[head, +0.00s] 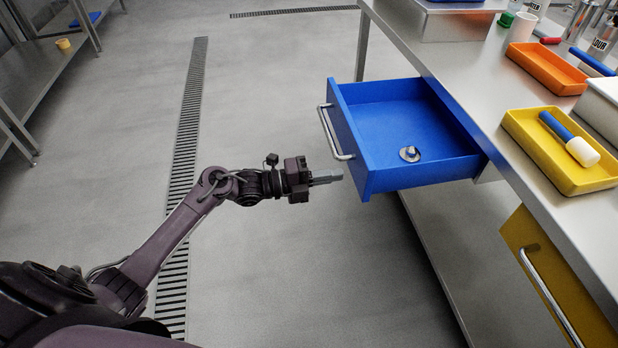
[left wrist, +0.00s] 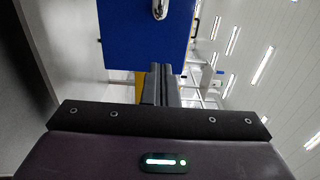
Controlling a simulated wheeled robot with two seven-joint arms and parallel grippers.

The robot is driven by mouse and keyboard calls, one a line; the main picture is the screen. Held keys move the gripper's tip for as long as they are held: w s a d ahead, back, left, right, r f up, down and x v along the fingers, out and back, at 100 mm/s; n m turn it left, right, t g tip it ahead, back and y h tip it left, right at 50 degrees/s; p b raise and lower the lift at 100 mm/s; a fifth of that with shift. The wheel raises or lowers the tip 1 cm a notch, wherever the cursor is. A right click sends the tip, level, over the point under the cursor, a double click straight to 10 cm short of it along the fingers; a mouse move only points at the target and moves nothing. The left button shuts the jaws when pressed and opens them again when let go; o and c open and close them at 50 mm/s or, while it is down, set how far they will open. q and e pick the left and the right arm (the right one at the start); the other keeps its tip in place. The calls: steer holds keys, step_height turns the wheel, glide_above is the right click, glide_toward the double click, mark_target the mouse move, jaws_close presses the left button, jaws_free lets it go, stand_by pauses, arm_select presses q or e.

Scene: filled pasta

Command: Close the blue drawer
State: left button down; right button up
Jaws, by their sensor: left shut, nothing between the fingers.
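The blue drawer (head: 372,152) stands pulled out from under the steel worktop, with a small metal piece (head: 409,154) lying inside it. Its silver bar handle (head: 333,133) is on the front face, towards the left. My left gripper (head: 341,176) is shut and empty, pointing right at the near lower end of the drawer front, with a small gap seeming to remain. In the left wrist view the blue drawer front (left wrist: 147,40) fills the upper middle, with part of the handle (left wrist: 160,9) at the top edge; the shut fingers (left wrist: 160,72) show just below it. My right gripper is not in view.
The worktop (head: 470,75) carries an orange tray (head: 530,68), a yellow tray (head: 540,150) with a blue-handled tool (head: 555,128), and canisters. A shut yellow drawer (head: 530,235) with a bar handle is nearer me. The floor left of the drawer is clear.

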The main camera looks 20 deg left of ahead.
mark_target(362, 171)
arm_select(q)
steer(key=x, duration=0.4)
steer(key=shift+w+d, duration=0.15)
steer(key=shift+d, duration=0.05)
